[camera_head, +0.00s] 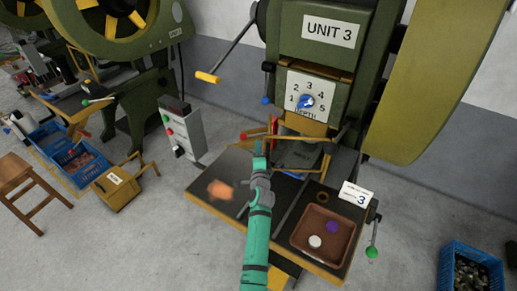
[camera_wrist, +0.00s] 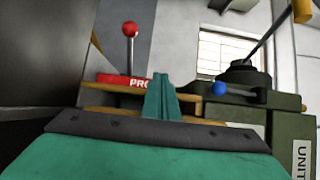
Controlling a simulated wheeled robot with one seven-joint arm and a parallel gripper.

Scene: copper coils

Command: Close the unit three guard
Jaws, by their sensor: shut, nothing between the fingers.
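The unit three press, a green machine with a "UNIT 3" sign (camera_head: 331,31), stands in the middle of the head view. A yellow bar frame (camera_head: 300,168), which looks like its guard, sits low at the press opening, just right of my gripper (camera_head: 260,152). Yellow bars (camera_wrist: 112,88) also show behind my gripper (camera_wrist: 162,97) in the wrist view. My gripper is shut and empty, pointing at the press front. I cannot tell whether it touches the bars. A red-knobbed lever (camera_wrist: 130,30) rises from a red block (camera_wrist: 122,80) beyond the fingers.
The press table holds a brown tray (camera_head: 349,238) with a white and a purple piece, a "3" card (camera_head: 355,194) and orange copper-coloured pieces (camera_head: 220,190). A grey control box (camera_head: 184,135) stands left; a blue crate (camera_head: 470,270) is at right. A blue knob (camera_wrist: 220,88) shows near the fingers.

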